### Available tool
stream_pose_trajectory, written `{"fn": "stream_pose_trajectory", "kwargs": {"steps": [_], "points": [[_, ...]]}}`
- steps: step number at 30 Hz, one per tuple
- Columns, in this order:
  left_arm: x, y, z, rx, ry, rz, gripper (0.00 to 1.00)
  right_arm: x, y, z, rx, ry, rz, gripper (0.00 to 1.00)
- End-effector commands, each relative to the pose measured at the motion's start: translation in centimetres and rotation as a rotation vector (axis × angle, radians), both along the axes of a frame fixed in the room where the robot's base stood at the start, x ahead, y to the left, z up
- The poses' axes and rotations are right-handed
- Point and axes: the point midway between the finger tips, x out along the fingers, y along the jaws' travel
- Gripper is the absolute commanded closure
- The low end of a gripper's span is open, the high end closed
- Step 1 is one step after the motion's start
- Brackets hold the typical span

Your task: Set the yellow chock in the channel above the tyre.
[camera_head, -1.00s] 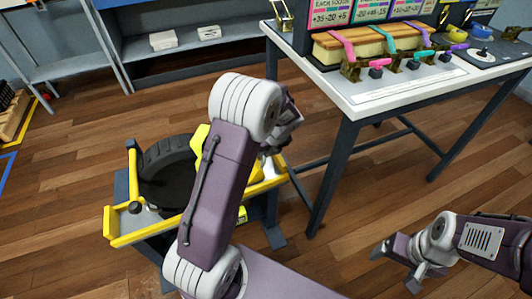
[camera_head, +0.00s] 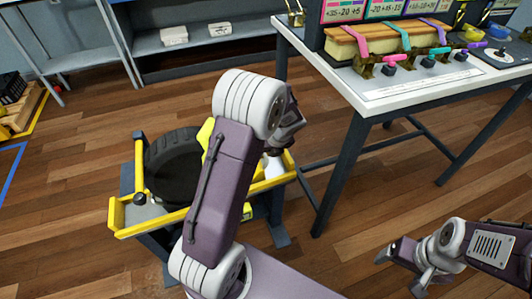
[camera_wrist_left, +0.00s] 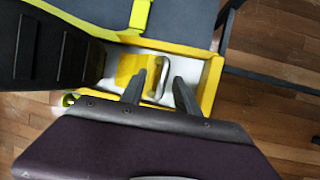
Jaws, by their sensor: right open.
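The black tyre (camera_head: 172,172) sits in a yellow-railed stand (camera_head: 135,224), left of my left arm. In the left wrist view the tyre (camera_wrist_left: 40,50) is at the upper left. Beside it, in the pale-floored channel with yellow walls (camera_wrist_left: 212,85), is the yellow chock (camera_wrist_left: 127,68) with a pale upright grip. My left gripper (camera_wrist_left: 160,92) has its two fingers apart, one on each side of that grip; contact cannot be told. In the head view my left arm hides the chock. My right gripper (camera_head: 405,268) is open and empty at the lower right, over the floor.
A white-topped table (camera_head: 420,90) with strapped blocks, coloured clamps and cards stands at the back right. Grey shelves (camera_head: 190,45) with white boxes are at the back. A wooden pallet (camera_head: 22,110) is at the far left. The wooden floor between is clear.

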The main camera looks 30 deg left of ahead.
Motion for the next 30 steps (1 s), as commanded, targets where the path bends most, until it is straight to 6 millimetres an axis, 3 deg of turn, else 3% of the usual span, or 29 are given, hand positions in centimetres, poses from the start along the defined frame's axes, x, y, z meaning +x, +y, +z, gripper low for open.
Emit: {"fn": "stream_pose_trajectory", "kwargs": {"steps": [8, 19, 30], "points": [[-0.1, -0.4, 1.2, -0.001, -0.002, -0.001, 0.62, 0.0, 0.0, 0.9, 0.0, 0.0, 0.0, 0.18], [-1.2, -3.1, 8.2, 0.0, 0.0, -0.001, 0.62, 0.0, 0.0, 5.7, 0.0, 0.0, 0.0, 0.18], [-1.3, -3.3, 8.6, 0.0, -0.008, 0.001, 0.62, 0.0, 0.0, 5.6, 0.0, 0.0, 0.0, 0.18]]}}
